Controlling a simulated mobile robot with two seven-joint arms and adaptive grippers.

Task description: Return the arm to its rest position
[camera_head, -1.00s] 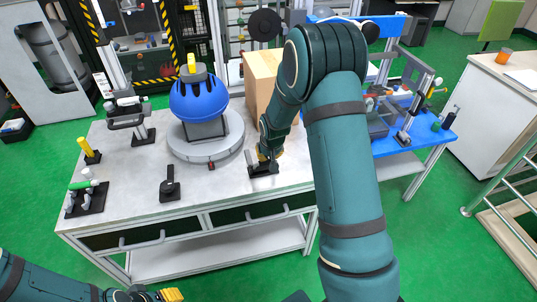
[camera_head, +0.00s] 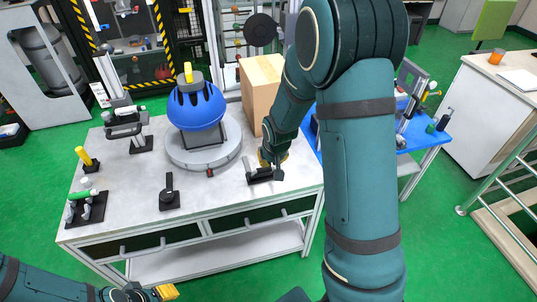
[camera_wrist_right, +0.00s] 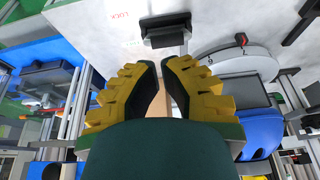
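My right arm reaches over the table (camera_head: 130,205) in the head view. Its gripper (camera_head: 272,160) is low beside a black lever fixture (camera_head: 262,176) at the table's front right. In the right wrist view the two yellow fingers of my right gripper (camera_wrist_right: 162,62) have a narrow gap with nothing held in it. The black fixture (camera_wrist_right: 165,30) lies beyond the fingertips and looks apart from them. My left gripper (camera_head: 155,293) shows only partly at the bottom edge of the head view; its opening is unclear.
A blue dome (camera_head: 197,108) on a round grey base stands left of my right arm, with a cardboard box (camera_head: 258,85) behind the gripper. A black lever (camera_head: 169,193) and a tool stand (camera_head: 86,207) are farther left. A blue table (camera_head: 436,140) is at right.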

